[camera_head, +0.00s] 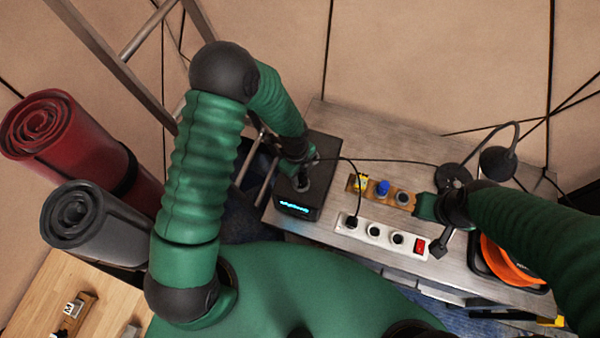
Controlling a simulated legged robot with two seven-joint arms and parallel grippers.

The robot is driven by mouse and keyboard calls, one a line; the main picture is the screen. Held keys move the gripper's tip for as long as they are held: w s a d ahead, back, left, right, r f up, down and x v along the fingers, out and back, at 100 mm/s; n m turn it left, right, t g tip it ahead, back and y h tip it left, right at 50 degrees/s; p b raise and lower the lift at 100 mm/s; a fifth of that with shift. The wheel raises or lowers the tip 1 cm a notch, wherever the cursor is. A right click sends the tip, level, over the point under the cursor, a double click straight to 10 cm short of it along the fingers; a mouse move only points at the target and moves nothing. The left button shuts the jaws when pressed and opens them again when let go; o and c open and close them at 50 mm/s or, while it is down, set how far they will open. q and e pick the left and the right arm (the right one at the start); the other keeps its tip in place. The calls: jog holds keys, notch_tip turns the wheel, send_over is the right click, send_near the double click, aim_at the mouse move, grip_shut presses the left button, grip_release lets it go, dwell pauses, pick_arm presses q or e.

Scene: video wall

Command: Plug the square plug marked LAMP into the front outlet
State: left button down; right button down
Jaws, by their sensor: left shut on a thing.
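My left gripper (304,178) is shut over the black box at the table's left side. A thin black cable (385,162) runs from beside its fingers towards the lamp (498,162). The plug in the fingers is mostly hidden, and its LAMP mark cannot be read. The white power strip (385,236) lies at the front of the table, right of my left gripper, with several round outlets in a row and a red switch (420,246).
The black box (318,200) has a lit blue display. A wooden holder (370,187) behind the strip carries yellow, blue and grey pieces. An orange ring-shaped thing (508,264) lies beneath my right arm. Rolled mats (90,225) and a ladder (125,75) stand at the left.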

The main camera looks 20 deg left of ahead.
pick_arm(q)
jog(key=shift+f+b, duration=0.35)
jog(key=shift+f, duration=0.15)
jog(key=c, duration=0.9)
grip_release()
jog(key=o, duration=0.4)
jog(key=shift+r+p, duration=2.65)
jog(key=shift+r, duration=0.45)
